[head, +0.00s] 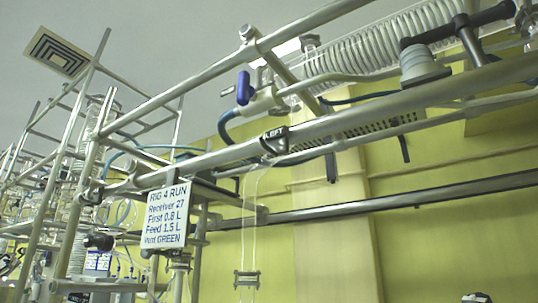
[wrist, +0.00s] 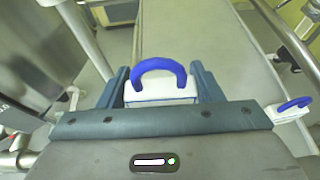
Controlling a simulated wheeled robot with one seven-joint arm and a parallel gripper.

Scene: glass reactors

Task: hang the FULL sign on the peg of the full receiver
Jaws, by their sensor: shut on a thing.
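In the wrist view my gripper (wrist: 163,82) is shut on a white piece (wrist: 160,97) with a blue loop (wrist: 160,66) on top, held between its two dark teal fingers. I take this piece to be the FULL sign, but its face is turned away and no lettering shows. The loop stands free above the fingertips and touches no peg. The full receiver and its peg cannot be made out in either view. My gripper is not visible in the head view.
A second white piece with a blue loop (wrist: 293,105) shows right of my gripper. In the head view a metal pipe frame (head: 300,135) crosses the scene, with a white "RIG 4 RUN" board (head: 167,214), a blue-handled valve (head: 245,88) and a coiled glass condenser (head: 375,48).

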